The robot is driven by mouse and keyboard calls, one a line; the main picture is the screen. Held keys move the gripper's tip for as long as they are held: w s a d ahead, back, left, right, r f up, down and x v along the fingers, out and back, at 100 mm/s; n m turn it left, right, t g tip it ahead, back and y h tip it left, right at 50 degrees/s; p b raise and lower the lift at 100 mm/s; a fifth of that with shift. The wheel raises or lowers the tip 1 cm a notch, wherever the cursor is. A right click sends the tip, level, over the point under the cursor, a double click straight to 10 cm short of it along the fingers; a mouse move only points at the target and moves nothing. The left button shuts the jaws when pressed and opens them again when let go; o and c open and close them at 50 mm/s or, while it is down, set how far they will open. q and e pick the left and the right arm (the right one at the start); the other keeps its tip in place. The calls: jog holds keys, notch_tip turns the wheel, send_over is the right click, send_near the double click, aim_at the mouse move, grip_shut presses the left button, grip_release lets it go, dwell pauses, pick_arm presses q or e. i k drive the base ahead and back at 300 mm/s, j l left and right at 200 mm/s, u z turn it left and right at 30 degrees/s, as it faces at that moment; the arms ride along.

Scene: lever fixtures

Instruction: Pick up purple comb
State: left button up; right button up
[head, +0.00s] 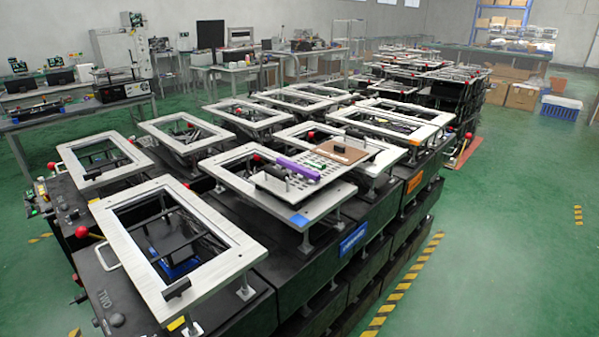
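A long purple object, which looks like the purple comb (298,167), lies on a silver-framed fixture (237,185) near the middle of the head view. It lies slanted, its right end lower in the picture. I cannot make out any teeth. A dark object touches or lies close to its left end, and dark parts lie just below it. Neither of my grippers shows in this view.
A brown board (338,152) lies right of the purple object. Black fixture boxes with raised silver frames (243,243) and red-knobbed levers (82,232) stand close together. Green floor (500,250) is open to the right. A blue crate (561,108) stands farther back.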

aim_at(292, 167)
jog(key=z, duration=3.6)
jog(key=k+z, duration=0.2)
jog(key=z, duration=0.2)
jog(key=k+z, duration=0.2)
jog(key=z, duration=0.25)
jog(key=k, duration=0.15)
